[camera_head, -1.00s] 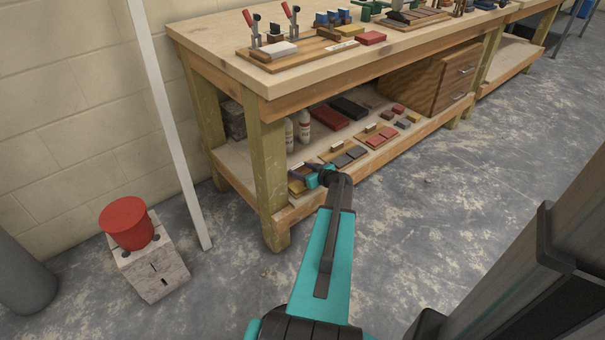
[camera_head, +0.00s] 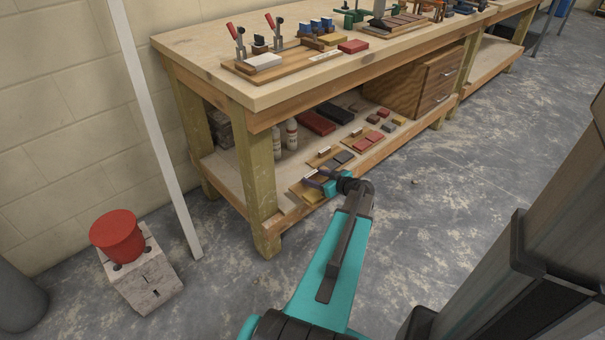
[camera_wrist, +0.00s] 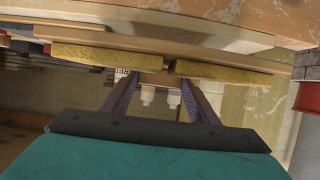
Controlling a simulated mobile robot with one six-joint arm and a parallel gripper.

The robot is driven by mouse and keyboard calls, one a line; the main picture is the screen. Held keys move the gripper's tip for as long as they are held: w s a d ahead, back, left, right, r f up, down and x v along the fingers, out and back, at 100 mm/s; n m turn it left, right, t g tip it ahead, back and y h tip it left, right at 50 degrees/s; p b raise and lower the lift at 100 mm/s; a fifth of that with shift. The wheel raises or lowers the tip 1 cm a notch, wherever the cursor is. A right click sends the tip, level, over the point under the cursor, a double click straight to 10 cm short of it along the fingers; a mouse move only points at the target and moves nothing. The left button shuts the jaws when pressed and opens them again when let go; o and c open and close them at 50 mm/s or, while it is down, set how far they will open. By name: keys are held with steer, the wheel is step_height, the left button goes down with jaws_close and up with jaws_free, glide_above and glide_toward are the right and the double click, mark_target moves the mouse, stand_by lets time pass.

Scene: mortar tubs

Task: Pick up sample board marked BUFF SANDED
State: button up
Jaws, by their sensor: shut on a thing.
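The sample board with buff-yellow slabs (camera_head: 311,196) is at the near left end of the bench's lower shelf. My gripper (camera_head: 322,181) is at this board, its purple fingers shut on it. In the wrist view the yellow slabs (camera_wrist: 97,58) lie across the picture just beyond the fingertips (camera_wrist: 154,80). The exact grip point is partly hidden. The lettering on the board cannot be read, and I cannot tell whether the board is clear of the shelf.
Beside it on the lower shelf (camera_head: 226,176) are a board with dark grey slabs (camera_head: 343,157) and one with red slabs (camera_head: 366,139). White bottles (camera_head: 292,134) stand behind. The bench top (camera_head: 205,60) overhangs. A red bucket (camera_head: 117,236) sits on a block at left. The floor in front is clear.

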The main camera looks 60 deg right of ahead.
mark_target(326, 179)
steer(key=shift+s+d+r, duration=0.1)
steer(key=shift+s+r, duration=0.05)
steer(key=shift+s, duration=0.95)
steer(key=shift+s+r, duration=0.1)
steer(key=shift+s, duration=1)
steer(key=shift+r+p, duration=0.1)
steer(key=shift+p, duration=0.2)
